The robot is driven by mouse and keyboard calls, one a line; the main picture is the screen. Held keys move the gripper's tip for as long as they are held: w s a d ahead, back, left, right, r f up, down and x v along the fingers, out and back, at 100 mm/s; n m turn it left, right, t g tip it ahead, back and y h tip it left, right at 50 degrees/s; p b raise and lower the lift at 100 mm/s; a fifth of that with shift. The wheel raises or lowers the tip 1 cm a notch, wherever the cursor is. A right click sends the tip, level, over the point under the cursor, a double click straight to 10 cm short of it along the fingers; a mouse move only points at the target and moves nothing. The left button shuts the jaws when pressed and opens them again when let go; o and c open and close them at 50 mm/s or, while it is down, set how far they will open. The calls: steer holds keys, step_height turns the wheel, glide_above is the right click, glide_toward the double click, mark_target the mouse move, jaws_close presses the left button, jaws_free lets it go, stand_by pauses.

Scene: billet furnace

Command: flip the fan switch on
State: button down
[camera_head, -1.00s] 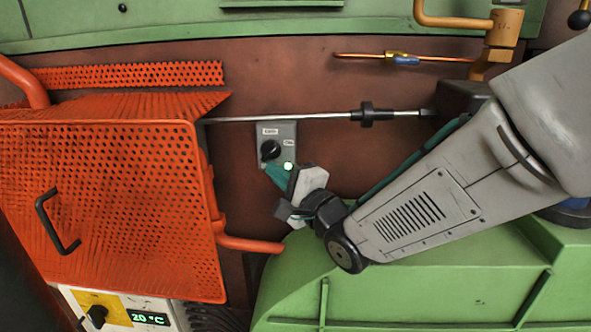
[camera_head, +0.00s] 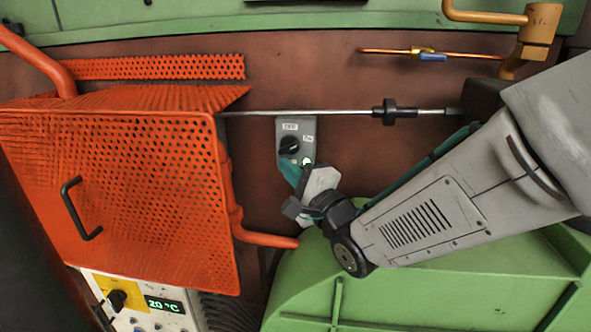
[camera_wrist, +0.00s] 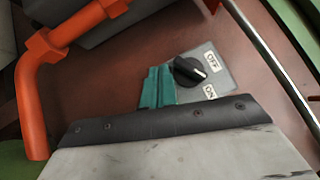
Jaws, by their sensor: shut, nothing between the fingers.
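The fan switch is a black rotary knob (camera_head: 289,145) on a small grey box (camera_head: 309,128) fixed to the brown wall. In the wrist view the knob (camera_wrist: 190,70) has a white mark that points roughly between the OFF label (camera_wrist: 213,62) and the ON label (camera_wrist: 210,91). In the wrist view the fingertips (camera_wrist: 159,86) are close beside the knob's left side. I cannot tell whether they touch it.
An orange perforated guard (camera_head: 130,190) stands left of the switch, with an orange pipe (camera_head: 265,238) near my gripper. A metal rod (camera_head: 345,112) runs just above the box. A green housing (camera_head: 420,290) lies below my arm. A control panel (camera_head: 135,305) reads 20 °C.

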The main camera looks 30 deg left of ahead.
steer(key=v, duration=0.7)
steer(key=shift+s+d, duration=0.15)
steer(key=shift+d, duration=0.1)
stand_by(0.5)
